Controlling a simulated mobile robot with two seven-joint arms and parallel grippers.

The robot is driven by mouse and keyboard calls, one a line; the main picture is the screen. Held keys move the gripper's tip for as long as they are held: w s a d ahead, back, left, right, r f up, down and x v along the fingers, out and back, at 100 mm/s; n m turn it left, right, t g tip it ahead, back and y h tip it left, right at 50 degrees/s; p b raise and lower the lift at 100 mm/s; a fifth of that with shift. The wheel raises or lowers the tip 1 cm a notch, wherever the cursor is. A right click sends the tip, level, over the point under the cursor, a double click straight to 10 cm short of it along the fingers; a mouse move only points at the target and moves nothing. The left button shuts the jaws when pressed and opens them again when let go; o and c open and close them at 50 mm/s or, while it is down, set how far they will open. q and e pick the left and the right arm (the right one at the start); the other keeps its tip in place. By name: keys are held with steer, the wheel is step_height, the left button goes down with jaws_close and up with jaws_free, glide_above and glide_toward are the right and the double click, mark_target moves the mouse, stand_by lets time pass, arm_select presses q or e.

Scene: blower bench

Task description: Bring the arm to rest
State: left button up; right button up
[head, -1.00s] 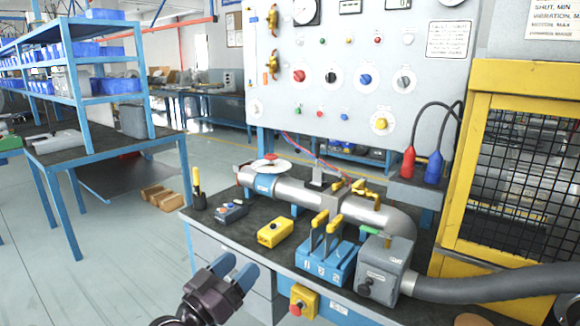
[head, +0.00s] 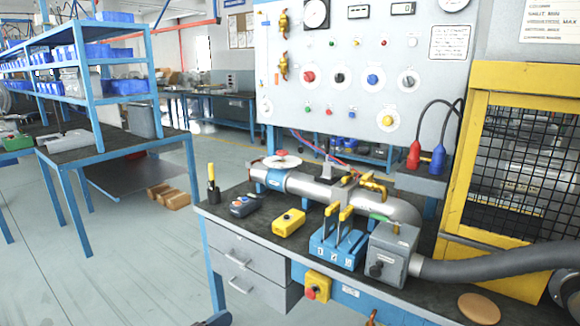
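Only a small dark piece with a blue tip, which I take to be my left gripper (head: 216,319), shows at the bottom edge of the head view. It is in front of the bench drawers, below and left of the blower bench (head: 232,212). Most of it is cut off by the picture edge, so I cannot tell whether its fingers are open or shut, or whether it holds anything. My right gripper is not in view.
The bench holds a grey pipe (head: 310,188), a yellow box (head: 288,223), a blue lever block (head: 338,247) and a grey switch box (head: 392,252). A tan disc (head: 479,308) lies at the front right. A yellow guard cage (head: 455,160) stands right.

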arm_select(q)
steer(key=s+a+f+g+y, duration=0.3)
steer(key=s+f, duration=0.5)
steer(key=s, duration=0.1)
steer(key=s+a+f+n+g+y, duration=0.25)
steer(key=s+a, duration=0.25)
steer(key=s, duration=0.4)
steer(key=s+a+f+n+g+y, duration=0.15)
steer(key=s+a+g+y, duration=0.3)
steer(key=s, duration=0.45)
steer(key=s+a+f+n+g+y, duration=0.25)
steer(key=s+a, duration=0.25)
steer(key=s, duration=0.4)
steer(key=w+d+f+m+t+h+b, duration=0.2)
steer(key=w+f+m+t+b, duration=0.1)
steer(key=w+f+t+b, duration=0.75)
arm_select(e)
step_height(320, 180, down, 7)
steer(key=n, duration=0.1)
arm_select(q)
step_height(320, 180, up, 9)
steer(key=a+n+y+p, duration=0.1)
steer(key=p, duration=1.4)
steer(key=shift+a+f, duration=0.2)
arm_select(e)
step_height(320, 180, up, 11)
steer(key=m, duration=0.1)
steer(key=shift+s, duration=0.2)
